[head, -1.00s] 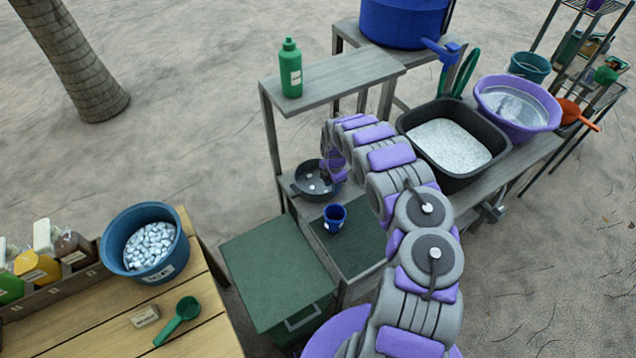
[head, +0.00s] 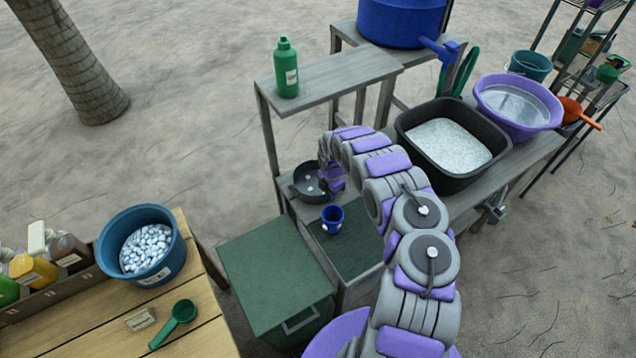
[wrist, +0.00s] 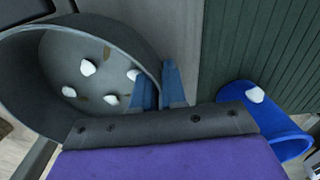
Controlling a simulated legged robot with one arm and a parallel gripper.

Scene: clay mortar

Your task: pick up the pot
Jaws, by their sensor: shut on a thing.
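The pot (head: 308,182) is a dark grey round pan on the lower shelf of the grey wooden stand, under the raised shelf. In the wrist view the pot (wrist: 110,32) fills the left side, and several white pieces and a few brown flecks lie inside it. My gripper (head: 330,182) is at the pot's right side. In the wrist view the blue fingers of my gripper (wrist: 160,85) are shut on the pot's rim, one finger to each side of the wall. The pot looks upright. I cannot tell whether its base is clear of the shelf.
A green bottle (head: 287,68) stands on the raised shelf (head: 335,78). A black basin (head: 440,179) sits right of my arm. A green-lidded bin (head: 270,265) is in front.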

